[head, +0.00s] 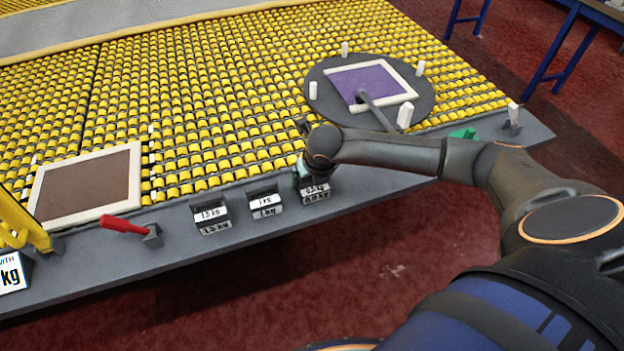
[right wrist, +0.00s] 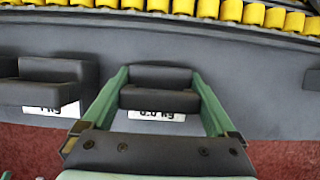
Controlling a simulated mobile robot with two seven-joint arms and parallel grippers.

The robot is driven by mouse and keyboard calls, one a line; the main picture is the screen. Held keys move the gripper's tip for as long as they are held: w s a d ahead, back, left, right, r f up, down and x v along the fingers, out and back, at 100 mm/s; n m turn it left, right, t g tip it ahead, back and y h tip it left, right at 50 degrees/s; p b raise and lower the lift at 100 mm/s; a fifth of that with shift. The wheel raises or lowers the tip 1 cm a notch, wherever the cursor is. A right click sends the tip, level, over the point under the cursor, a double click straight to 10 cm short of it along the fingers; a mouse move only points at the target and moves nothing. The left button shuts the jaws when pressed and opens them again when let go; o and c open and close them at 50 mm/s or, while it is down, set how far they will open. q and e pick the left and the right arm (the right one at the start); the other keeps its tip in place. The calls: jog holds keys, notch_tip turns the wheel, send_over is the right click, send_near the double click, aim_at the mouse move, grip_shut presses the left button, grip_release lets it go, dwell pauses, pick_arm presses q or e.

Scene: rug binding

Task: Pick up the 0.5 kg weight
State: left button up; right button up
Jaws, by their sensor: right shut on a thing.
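The 0.5 kg weight (head: 316,188) is a small dark block with a white label, in the rightmost slot of the row on the grey front ledge. In the right wrist view the dark weight (right wrist: 156,98) lies between the two green fingers of my right gripper (right wrist: 160,80), which is shut on it. In the head view my right gripper (head: 302,172) is down at the weight, and my arm partly hides it. The weight still appears to be at its holder; I cannot tell whether it is lifted. My left gripper is not in view.
The 1 kg weight (head: 265,200) and 1.5 kg weight (head: 211,213) stand to the left. A red-handled lever (head: 124,225) is farther left. Behind is a bed of yellow rollers (head: 220,90) with a round dark turntable (head: 318,103). Red floor lies in front.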

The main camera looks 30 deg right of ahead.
grip_shut()
jog(key=shift+r, duration=0.15)
